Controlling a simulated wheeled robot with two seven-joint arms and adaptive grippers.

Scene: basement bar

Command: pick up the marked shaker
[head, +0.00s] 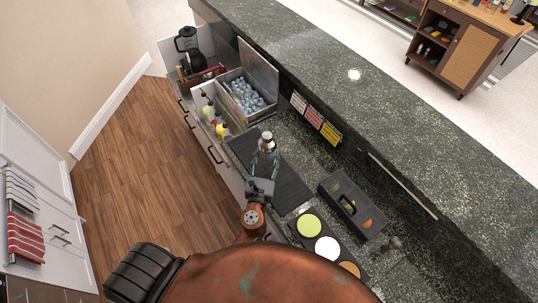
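A silver shaker (267,140) stands out above the dark bar mat (292,188) on the counter. Its cap and shoulder show; its lower body is largely hidden by my gripper. My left gripper (264,163) is at the shaker, with its fingers around the lower body. I cannot tell whether the fingers press on it, or whether the shaker touches the mat. No mark on the shaker can be made out. My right gripper is not in view.
An ice bin (222,98) with a raised lid and several bottles (211,116) lie beyond the mat. A black garnish tray (364,222) and a board with coloured discs (309,225) are nearer. A raised granite ledge (390,115) bounds the right side.

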